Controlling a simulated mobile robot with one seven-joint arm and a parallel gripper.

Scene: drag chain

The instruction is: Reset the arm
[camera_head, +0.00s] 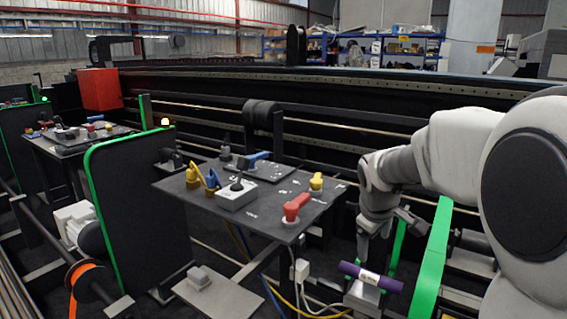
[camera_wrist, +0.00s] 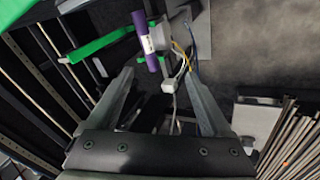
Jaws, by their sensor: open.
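My gripper (camera_wrist: 165,95) shows in the wrist view with its two fingers spread apart and nothing between them close up. In the head view my white arm comes in from the right, and its end hangs above a purple cylinder (camera_head: 371,277) with a white label. The purple cylinder also shows in the wrist view (camera_wrist: 152,60), beyond the fingertips and left of the middle. It lies across a pale block. I cannot tell the exact gap between the fingers and the cylinder.
A dark control table (camera_head: 262,217) with red, yellow and blue handles stands left of my arm. A green-edged black panel (camera_head: 130,200) stands further left. Green strips (camera_head: 432,258) stand close beside my arm. Cables (camera_head: 272,290) hang below the table. Long dark rails run behind.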

